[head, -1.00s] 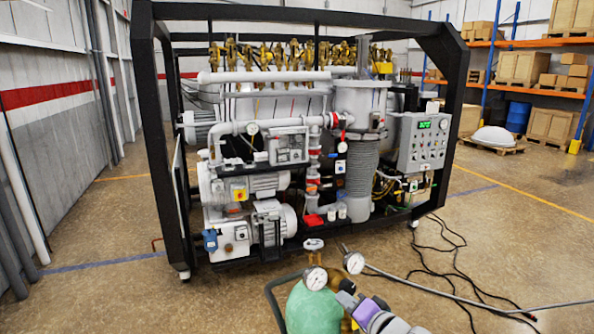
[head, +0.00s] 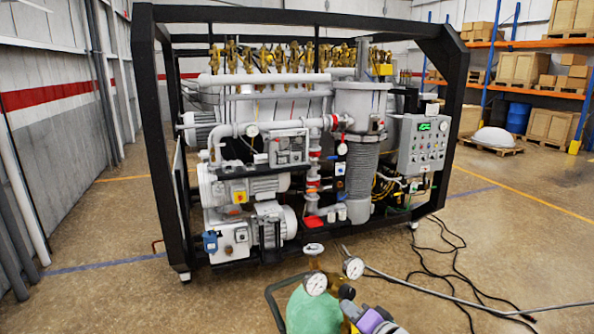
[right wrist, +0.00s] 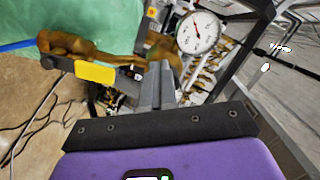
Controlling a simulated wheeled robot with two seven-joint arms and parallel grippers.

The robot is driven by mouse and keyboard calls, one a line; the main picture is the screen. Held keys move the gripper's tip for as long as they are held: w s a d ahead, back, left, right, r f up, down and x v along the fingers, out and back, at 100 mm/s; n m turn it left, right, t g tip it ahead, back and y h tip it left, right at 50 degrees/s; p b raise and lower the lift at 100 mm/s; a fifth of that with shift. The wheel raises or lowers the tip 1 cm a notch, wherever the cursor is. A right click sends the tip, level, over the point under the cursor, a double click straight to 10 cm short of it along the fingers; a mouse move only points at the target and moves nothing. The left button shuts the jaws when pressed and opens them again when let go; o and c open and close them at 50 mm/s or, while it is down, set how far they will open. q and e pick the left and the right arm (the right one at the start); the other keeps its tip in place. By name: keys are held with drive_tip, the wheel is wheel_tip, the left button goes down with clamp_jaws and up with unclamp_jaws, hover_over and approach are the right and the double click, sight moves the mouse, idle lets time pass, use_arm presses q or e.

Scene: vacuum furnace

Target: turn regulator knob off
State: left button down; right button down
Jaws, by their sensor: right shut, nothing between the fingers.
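The brass regulator (head: 330,262) sits on top of a green gas cylinder (head: 312,312), with a left gauge (head: 316,283) and a right gauge (head: 353,268). A small pale handwheel (head: 314,249) stands above it. My right gripper (head: 348,293), with a purple body, is just right of the cylinder top, below the right gauge. In the right wrist view its fingers (right wrist: 157,82) are together and empty. There the brass regulator part (right wrist: 80,47) is left of them and a gauge (right wrist: 198,33) is above right. I cannot clearly pick out the regulator knob. My left gripper is not in view.
A black-framed vacuum furnace (head: 290,150) stands behind the cylinder, with a control box (head: 423,143) on its right. Floor at left is clear.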

drive_tip(key=shift+f, duration=0.75)
drive_tip(key=p+v, duration=0.2)
drive_tip(key=v, duration=0.3)
drive_tip(key=shift+s+r+p, duration=0.1)
drive_tip(key=shift+s+p, duration=0.05)
drive_tip(key=shift+p, duration=0.15)
